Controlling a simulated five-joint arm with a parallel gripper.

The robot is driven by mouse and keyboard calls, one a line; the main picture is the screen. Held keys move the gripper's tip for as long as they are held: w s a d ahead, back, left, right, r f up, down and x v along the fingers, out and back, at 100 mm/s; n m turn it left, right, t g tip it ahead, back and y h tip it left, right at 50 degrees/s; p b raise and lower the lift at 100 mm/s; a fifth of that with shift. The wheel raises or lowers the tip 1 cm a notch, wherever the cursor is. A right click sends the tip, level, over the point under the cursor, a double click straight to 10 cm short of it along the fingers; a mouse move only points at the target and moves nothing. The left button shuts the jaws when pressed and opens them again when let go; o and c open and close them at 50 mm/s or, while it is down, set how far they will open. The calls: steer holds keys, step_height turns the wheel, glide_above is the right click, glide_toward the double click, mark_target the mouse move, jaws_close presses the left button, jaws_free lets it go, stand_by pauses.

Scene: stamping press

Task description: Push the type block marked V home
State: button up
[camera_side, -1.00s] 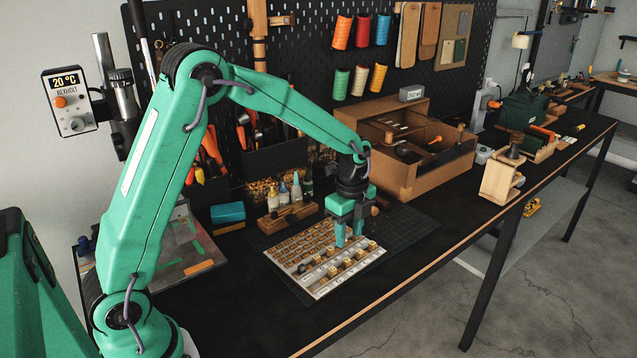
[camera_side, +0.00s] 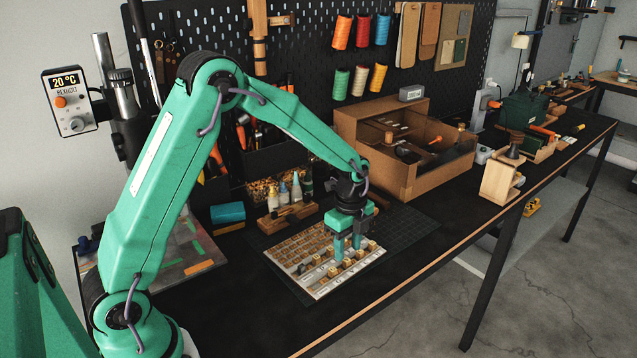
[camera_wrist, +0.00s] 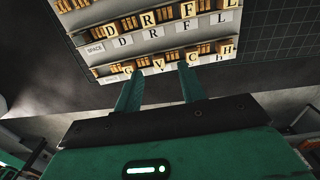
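The type case (camera_side: 318,290) is a pale tray of stepped rows with wooden letter blocks. In the wrist view, the block marked V (camera_wrist: 158,63) stands in the row with G (camera_wrist: 128,68), C (camera_wrist: 193,56) and H (camera_wrist: 228,48). My gripper (camera_side: 347,254) is low over the right part of the case. In the wrist view, my gripper's fingers (camera_wrist: 159,68) are apart, with V showing in the gap between their tips. I see nothing held. Whether a finger touches a block, and how deep V sits, I cannot tell.
A dark cutting mat (camera_side: 408,228) lies around the case. A cardboard box (camera_side: 400,180) stands behind to the right. A wooden block with small bottles (camera_side: 288,214) stands behind the case. The bench's front edge (camera_side: 400,311) is clear.

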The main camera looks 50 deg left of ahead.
mark_target(346, 260)
steer(key=shift+f, duration=1.95)
steer(key=shift+s, duration=0.1)
jaws_close()
